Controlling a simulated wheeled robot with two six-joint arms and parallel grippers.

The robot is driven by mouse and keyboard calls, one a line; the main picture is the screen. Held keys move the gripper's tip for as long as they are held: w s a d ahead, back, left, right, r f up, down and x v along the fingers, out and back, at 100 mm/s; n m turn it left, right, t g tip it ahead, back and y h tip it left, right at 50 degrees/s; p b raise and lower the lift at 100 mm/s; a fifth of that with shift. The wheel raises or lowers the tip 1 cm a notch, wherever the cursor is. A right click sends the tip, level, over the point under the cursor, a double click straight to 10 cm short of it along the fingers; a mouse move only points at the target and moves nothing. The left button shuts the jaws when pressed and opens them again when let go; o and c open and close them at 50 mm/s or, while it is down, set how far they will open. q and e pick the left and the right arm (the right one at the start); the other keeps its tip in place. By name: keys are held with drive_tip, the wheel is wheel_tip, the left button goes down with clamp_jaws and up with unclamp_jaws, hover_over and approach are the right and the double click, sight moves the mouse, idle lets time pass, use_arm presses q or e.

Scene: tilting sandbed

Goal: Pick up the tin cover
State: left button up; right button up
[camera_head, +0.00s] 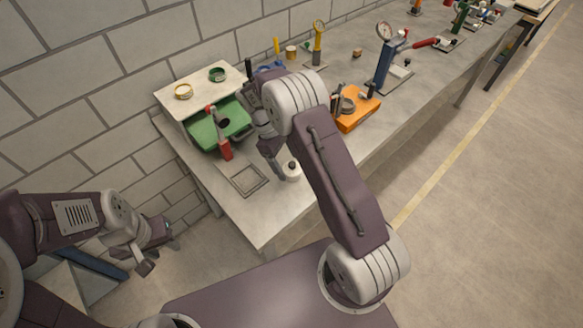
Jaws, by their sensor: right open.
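A small pale round piece with a dark knob on top, which looks like the tin cover (293,175), sits on the bench near its front edge. Whether a tin is under it I cannot tell. My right gripper (276,168) points down just left of it, open, with its fingers partly hidden by my own wrist. I cannot tell whether it touches the piece. My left gripper (158,258) hangs low at the left, off the bench, with its fingers apart and nothing visible between them.
A pale box (170,97) with a green sloped bed (205,131) and a red-handled part (225,150) stands left. A square frame (249,180) lies flat on the bench. An orange block (357,112) and a blue gauge stand (383,65) are further right. The bench's front corner is clear.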

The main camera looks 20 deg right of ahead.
drive_tip(key=shift+s+d+f, duration=0.2)
drive_tip(key=shift+f, duration=0.45)
drive_tip(key=shift+s+d+f, duration=0.15)
drive_tip(key=shift+d+f, duration=0.1)
drive_tip(key=shift+f, duration=0.2)
drive_tip(key=shift+a, duration=0.1)
drive_tip(key=c, duration=1.2)
drive_tip(key=shift+c, duration=1.1)
drive_tip(key=r, duration=0.3)
drive_tip(key=r+b, duration=0.1)
drive_tip(key=shift+s+r, duration=0.25)
drive_tip(key=shift+s, duration=0.05)
drive_tip(key=s+r+b, duration=0.1)
drive_tip(key=s+r, duration=0.5)
drive_tip(key=s, duration=0.5)
drive_tip(key=shift+a+r+b, duration=0.25)
drive_tip(key=shift+a+b, duration=0.05)
drive_tip(key=shift+a, duration=0.15)
